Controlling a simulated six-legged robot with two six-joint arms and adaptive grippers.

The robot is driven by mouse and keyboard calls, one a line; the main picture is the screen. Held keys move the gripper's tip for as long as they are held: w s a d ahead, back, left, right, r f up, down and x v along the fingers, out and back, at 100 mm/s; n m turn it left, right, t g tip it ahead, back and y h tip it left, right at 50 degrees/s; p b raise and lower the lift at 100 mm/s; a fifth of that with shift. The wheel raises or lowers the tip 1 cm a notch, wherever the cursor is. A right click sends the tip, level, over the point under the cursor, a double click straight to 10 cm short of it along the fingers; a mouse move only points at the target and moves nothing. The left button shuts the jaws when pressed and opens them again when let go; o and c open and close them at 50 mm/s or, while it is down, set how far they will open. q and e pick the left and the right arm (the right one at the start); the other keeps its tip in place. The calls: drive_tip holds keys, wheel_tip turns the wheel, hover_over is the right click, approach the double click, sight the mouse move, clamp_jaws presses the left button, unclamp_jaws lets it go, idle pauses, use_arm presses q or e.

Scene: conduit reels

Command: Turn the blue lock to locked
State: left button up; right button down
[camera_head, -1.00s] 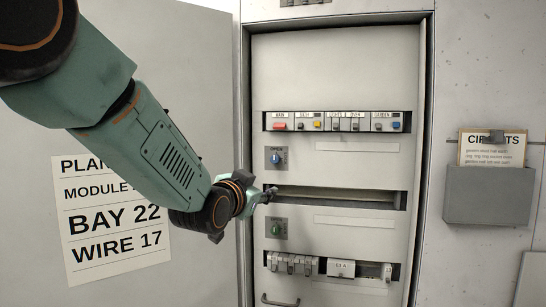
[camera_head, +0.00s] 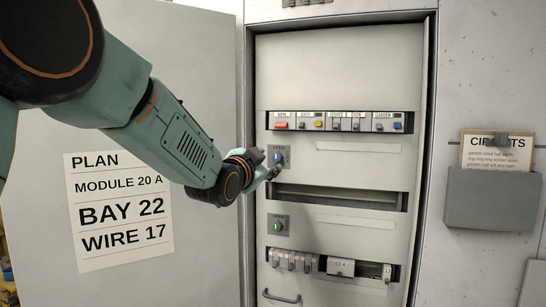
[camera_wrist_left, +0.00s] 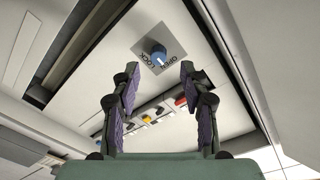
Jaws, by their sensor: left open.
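The blue lock (camera_head: 278,157) is a round knob on a small grey plate in the upper left of the cabinet panel. In the left wrist view the blue lock (camera_wrist_left: 158,55) carries a white mark and has the words OPEN and LOCK beside it. The mark appears to be on the OPEN side. My left gripper (camera_head: 273,168) is beside the lock in the head view, partly covering its plate. In the wrist view the left gripper (camera_wrist_left: 160,74) is open and empty, with the lock framed between its fingers, apparently not touching it. My right gripper is out of view.
A green knob (camera_head: 278,226) sits lower on the panel, below a long open slot (camera_head: 340,197). A row of switches (camera_head: 340,122) is above the lock. The open cabinet door (camera_head: 205,255) stands at left. A grey document holder (camera_head: 492,200) hangs at right.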

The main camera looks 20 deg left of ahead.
sight(277, 158)
use_arm(q)
drive_tip(key=w, duration=0.2)
drive_tip(key=w+p, duration=0.1)
drive_tip(key=w, duration=0.1)
drive_tip(key=shift+d, duration=0.4)
drive_tip(key=shift+w+d+r, duration=0.1)
drive_tip(key=shift+d+r, duration=0.05)
drive_tip(key=shift+r, duration=0.05)
drive_tip(key=shift+a, duration=0.2)
drive_tip(key=shift+w+a+f, duration=0.1)
drive_tip(key=shift+w+f, duration=0.15)
drive_tip(key=shift+w, duration=0.15)
drive_tip(key=shift+w+d, duration=0.1)
drive_tip(key=shift+d, duration=0.1)
drive_tip(key=shift+c, duration=1.4)
drive_tip(key=shift+s+d+r, duration=0.1)
drive_tip(key=shift+s+r, duration=0.1)
drive_tip(key=shift+s, duration=0.1)
drive_tip(key=c, duration=0.3)
drive_tip(key=shift+s, duration=0.15)
drive_tip(key=shift+c, duration=1.5)
drive_tip(key=shift+w+f, duration=0.15)
drive_tip(key=shift+w, duration=0.05)
clamp_jaws()
